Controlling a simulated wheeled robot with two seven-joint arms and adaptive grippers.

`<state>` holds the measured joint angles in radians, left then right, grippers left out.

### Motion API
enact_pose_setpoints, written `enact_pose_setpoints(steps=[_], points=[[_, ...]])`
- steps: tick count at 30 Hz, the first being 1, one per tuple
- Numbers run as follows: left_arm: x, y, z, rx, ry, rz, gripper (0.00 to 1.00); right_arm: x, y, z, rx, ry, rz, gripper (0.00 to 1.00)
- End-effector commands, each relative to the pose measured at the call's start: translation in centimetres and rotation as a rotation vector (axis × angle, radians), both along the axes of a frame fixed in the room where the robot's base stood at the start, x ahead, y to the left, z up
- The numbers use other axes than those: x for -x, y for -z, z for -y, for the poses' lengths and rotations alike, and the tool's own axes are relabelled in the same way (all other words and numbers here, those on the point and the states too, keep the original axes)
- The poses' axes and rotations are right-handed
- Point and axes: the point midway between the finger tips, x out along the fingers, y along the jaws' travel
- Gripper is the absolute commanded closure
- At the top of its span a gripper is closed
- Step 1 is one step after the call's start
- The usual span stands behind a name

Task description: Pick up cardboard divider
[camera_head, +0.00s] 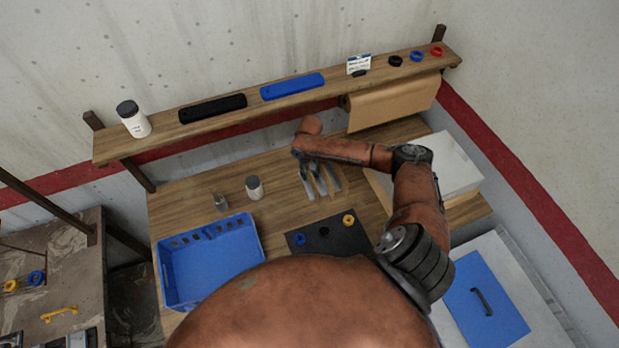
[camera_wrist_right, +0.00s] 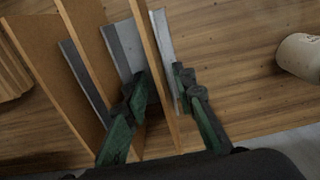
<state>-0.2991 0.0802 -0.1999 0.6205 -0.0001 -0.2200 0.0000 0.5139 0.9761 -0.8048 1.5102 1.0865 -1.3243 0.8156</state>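Several thin brown cardboard dividers stand on edge in the right wrist view, with grey metal plates (camera_wrist_right: 122,45) between them. One cardboard divider (camera_wrist_right: 150,45) runs between the fingers of my right gripper (camera_wrist_right: 158,82). The green-and-dark fingers are apart, one on each side of this divider, with a visible gap on the left side. A grey plate (camera_wrist_right: 161,32) stands close to its right face. Another divider (camera_wrist_right: 88,35) stands to the left, outside the fingers. In the head view, the grey plates (camera_head: 334,180) stand on the table below my right forearm. My left gripper is not in view.
A white-lidded jar (camera_head: 254,188) stands left of the plates. A blue bin (camera_head: 165,275) and dark mat (camera_head: 345,240) lie nearer. A white box (camera_head: 455,165) is at right. A wooden shelf (camera_head: 225,120) with small items runs behind the table.

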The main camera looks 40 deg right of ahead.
Motion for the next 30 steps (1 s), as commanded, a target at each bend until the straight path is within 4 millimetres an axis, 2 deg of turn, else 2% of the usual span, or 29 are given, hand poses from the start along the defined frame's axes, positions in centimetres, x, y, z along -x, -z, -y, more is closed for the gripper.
enact_pose_setpoints(steps=[2,10,23,26,30], points=[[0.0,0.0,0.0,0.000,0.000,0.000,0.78,0.0,0.0,0.0,0.000,0.000,0.000,0.81],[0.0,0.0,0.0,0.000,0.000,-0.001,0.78,0.0,0.0,0.0,-0.001,0.000,0.000,0.99],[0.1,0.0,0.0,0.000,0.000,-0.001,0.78,0.0,-0.2,0.0,-0.001,0.001,0.001,1.00],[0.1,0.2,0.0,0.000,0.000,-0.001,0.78,-0.1,-0.9,0.0,-0.002,0.000,0.004,1.00],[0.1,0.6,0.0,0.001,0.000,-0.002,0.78,-0.1,-3.3,0.0,-0.001,-0.001,0.004,1.00]])
